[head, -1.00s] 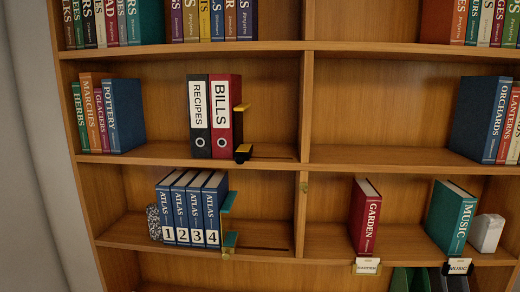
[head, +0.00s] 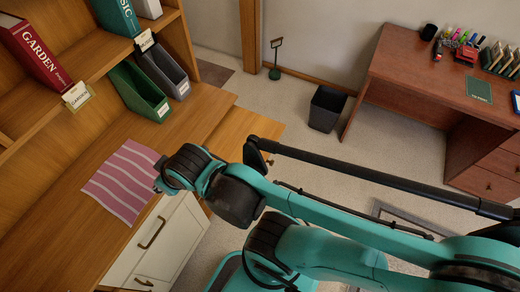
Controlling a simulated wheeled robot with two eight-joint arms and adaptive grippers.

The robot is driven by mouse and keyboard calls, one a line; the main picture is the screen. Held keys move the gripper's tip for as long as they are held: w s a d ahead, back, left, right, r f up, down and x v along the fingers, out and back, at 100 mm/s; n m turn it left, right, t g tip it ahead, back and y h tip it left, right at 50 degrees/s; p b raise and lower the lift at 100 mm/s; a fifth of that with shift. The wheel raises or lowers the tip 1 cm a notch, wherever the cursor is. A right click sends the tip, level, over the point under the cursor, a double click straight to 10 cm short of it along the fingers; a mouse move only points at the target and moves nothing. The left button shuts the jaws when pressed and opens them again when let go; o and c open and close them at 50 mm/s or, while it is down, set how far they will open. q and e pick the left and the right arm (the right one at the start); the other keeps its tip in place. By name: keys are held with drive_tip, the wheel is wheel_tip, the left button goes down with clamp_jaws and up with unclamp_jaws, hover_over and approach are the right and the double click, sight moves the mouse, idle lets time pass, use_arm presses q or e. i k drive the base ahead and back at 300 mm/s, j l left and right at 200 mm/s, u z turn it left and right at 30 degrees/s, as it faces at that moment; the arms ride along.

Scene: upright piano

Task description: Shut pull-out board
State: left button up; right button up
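The pull-out board (head: 250,130), a flat light-brown wooden panel, sticks out past the edge of the cabinet's counter (head: 170,119) in the middle of the head view. One of my teal and black arms reaches in from the lower right, and its links cover the near part of the board. A long black bar also runs in from the right, and its dark end overlaps the board. I cannot tell whether that end touches the board. No gripper fingertips can be made out.
A pink striped cloth (head: 122,180) lies on the counter beside green (head: 138,92) and grey (head: 160,68) file holders. White drawers (head: 160,240) sit below. A dark bin (head: 326,108) stands on the floor before a reddish desk (head: 430,75). Open floor lies between cabinet and desk.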

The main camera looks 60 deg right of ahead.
sight(226, 141)
drive_tip(key=l+z, duration=0.1)
drive_tip(key=z, duration=2.7)
